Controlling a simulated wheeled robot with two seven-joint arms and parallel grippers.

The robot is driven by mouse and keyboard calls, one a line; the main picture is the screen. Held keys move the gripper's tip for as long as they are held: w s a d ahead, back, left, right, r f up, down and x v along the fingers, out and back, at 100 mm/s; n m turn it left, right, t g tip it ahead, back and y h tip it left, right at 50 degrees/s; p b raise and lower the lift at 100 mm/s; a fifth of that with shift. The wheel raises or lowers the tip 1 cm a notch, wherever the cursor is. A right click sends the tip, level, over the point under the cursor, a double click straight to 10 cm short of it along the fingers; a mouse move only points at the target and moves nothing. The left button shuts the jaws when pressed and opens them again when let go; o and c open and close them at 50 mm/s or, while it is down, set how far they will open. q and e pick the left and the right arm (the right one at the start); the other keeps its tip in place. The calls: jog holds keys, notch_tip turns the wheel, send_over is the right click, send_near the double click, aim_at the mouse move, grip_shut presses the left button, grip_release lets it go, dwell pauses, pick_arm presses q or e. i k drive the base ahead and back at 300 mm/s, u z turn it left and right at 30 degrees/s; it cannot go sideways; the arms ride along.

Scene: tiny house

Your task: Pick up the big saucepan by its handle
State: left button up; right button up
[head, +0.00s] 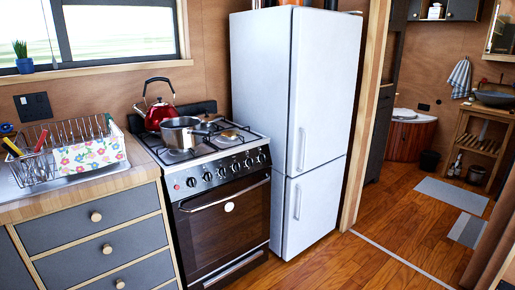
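A metal saucepan (183,133) stands on the front left part of the stove top (228,148). Its handle (207,132) appears to point to the right; its full length is hard to make out. A red kettle (160,113) with a dark arched handle stands just behind and left of the saucepan. No other saucepan is clearly visible. Neither of my grippers is in view.
The oven (225,210) is below the stove top. A white fridge (320,90) stands close on its right. On the left, a dish rack (75,140) with a floral cloth (90,154) sits on the counter above drawers (95,225). Wooden floor (345,260) is clear at right.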

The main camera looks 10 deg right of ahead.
aim_at(186, 132)
jog(key=u, duration=1.3)
jog(key=i, duration=1.1)
